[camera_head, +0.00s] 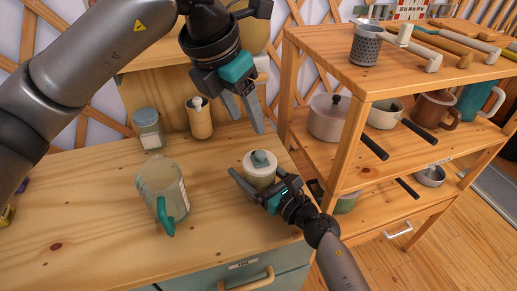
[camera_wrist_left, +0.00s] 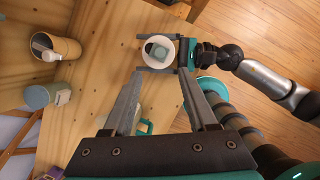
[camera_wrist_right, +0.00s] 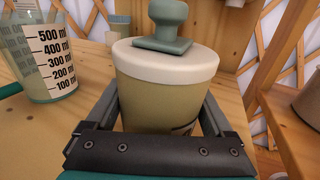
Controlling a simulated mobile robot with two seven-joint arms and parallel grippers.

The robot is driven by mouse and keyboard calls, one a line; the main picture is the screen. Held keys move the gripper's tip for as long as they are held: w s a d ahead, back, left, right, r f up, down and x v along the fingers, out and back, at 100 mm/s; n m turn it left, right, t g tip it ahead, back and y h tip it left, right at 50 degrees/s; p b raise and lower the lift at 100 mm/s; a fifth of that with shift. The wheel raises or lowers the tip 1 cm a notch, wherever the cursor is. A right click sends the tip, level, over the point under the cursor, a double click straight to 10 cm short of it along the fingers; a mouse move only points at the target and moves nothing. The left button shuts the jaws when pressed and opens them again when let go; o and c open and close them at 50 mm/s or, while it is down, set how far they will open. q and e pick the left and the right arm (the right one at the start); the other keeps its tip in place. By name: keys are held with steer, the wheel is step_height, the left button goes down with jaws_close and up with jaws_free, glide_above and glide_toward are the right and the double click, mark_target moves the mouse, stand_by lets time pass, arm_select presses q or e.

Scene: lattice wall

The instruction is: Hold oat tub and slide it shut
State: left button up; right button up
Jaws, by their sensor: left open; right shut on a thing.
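The oat tub (camera_head: 259,175) stands upright on the wooden counter near its right end. It has a pale body, a cream lid and a teal slider knob on top. My right gripper (camera_head: 257,189) is shut on the tub's body from the front right, and its fingers lie on both sides of the tub in the right wrist view (camera_wrist_right: 160,100). My left gripper (camera_head: 252,108) is open and empty, above and behind the tub, fingers pointing down. In the left wrist view the tub's round lid (camera_wrist_left: 158,51) shows beyond the open fingers.
A measuring jug (camera_head: 160,190) with a teal handle stands left of the tub. A lidded jar (camera_head: 148,130) and a wooden canister (camera_head: 201,118) stand behind. A wooden shelf (camera_head: 365,85) with pots and mugs rises close on the right. The counter's left part is mostly free.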

mark_target(261, 152)
arm_select(q)
steer(key=w+f+n, duration=0.1)
steer(key=f, duration=0.2)
steer(key=w+d+f+n, duration=0.1)
steer(key=f, duration=0.3)
steer(key=w+d+f+n+t, duration=0.1)
steer(key=f, duration=0.2)
steer(key=shift+d+f+y, duration=0.25)
steer(key=shift+f+y, duration=0.05)
jaws_close()
stand_by(0.5)
stand_by(1.0)
